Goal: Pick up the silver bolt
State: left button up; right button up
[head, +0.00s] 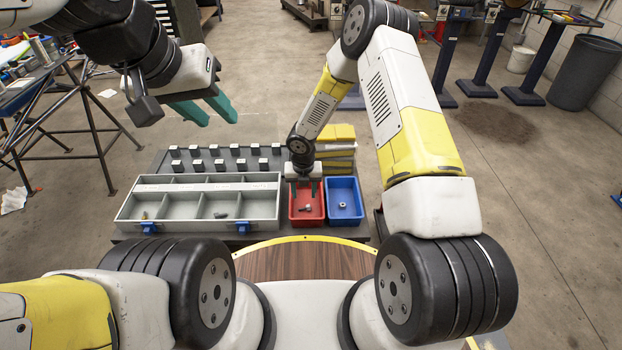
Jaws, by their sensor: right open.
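A small grey bolt-like piece (305,209) lies in the red bin (293,218); it is too small to make out its shape fully. My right gripper (304,190) points down over the red bin, just behind the piece in the picture. Its dark fingers are apart, with nothing seen between them. I cannot tell how high they are above the bin floor. My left gripper (217,118) has teal fingers set apart and empty, raised high at the upper left, away from the bins.
A blue bin (345,219) beside the red one holds a small metal piece (343,205). A grey compartment case (277,208) stands to the left with small parts inside. Several small blocks stand in rows behind it. Yellow-topped boxes (337,132) are stacked behind the bins.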

aim_at(305, 207)
jog(key=f, duration=0.7)
jog(key=shift+w+d+f, duration=0.1)
jog(key=shift+w, duration=0.2)
jog(key=shift+c, duration=0.3)
